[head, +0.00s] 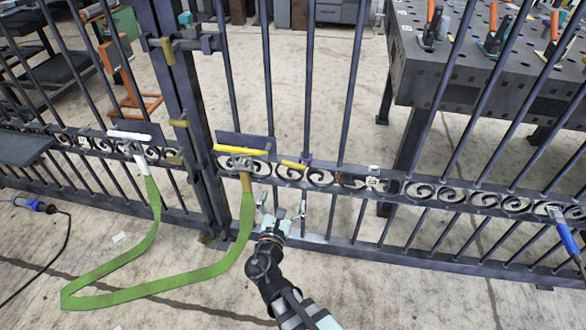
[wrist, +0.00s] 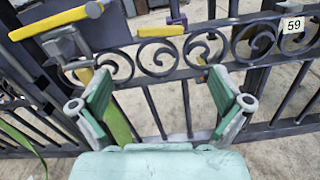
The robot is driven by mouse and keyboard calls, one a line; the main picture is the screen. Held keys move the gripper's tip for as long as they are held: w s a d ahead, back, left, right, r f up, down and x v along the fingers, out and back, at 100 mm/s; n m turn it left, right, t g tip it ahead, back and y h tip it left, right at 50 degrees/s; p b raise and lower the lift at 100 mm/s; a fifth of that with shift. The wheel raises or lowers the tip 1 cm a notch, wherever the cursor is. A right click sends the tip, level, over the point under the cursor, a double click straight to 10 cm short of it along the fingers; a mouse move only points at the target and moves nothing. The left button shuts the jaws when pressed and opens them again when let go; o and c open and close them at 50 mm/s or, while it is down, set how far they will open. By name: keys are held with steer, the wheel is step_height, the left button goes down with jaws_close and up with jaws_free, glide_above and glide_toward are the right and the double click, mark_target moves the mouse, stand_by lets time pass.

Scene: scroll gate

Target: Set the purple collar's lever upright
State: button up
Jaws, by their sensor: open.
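The purple collar (head: 306,158) sits on a vertical bar of the gate, just above the scroll band. In the wrist view the purple collar (wrist: 178,17) is near the top edge. Its short yellow lever (head: 293,165) lies about level and points left. The lever (wrist: 160,31) also shows level in the wrist view. My gripper (head: 282,208) is in front of the gate, below and slightly left of the collar. In the wrist view my gripper (wrist: 165,105) is open and empty, with its green-padded fingers spread below the lever, apart from it.
A larger yellow handle (head: 240,150) on a clamp is left of the collar, holding a green strap (head: 150,285) that loops across the floor to a white-handled clamp (head: 130,135). A blue-handled clamp (head: 565,235) is far right. A tag marked 59 (wrist: 292,25) hangs right. A workbench (head: 450,65) stands behind.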

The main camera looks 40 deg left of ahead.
mark_target(293, 166)
steer(key=b+x, duration=0.2)
steer(key=x, duration=1.1)
steer(key=shift+w+a, duration=0.1)
steer(key=shift+w, duration=0.1)
steer(key=shift+c, duration=0.4)
steer(key=c, duration=1.4)
steer(key=shift+s, duration=0.1)
steer(key=shift+c, duration=0.2)
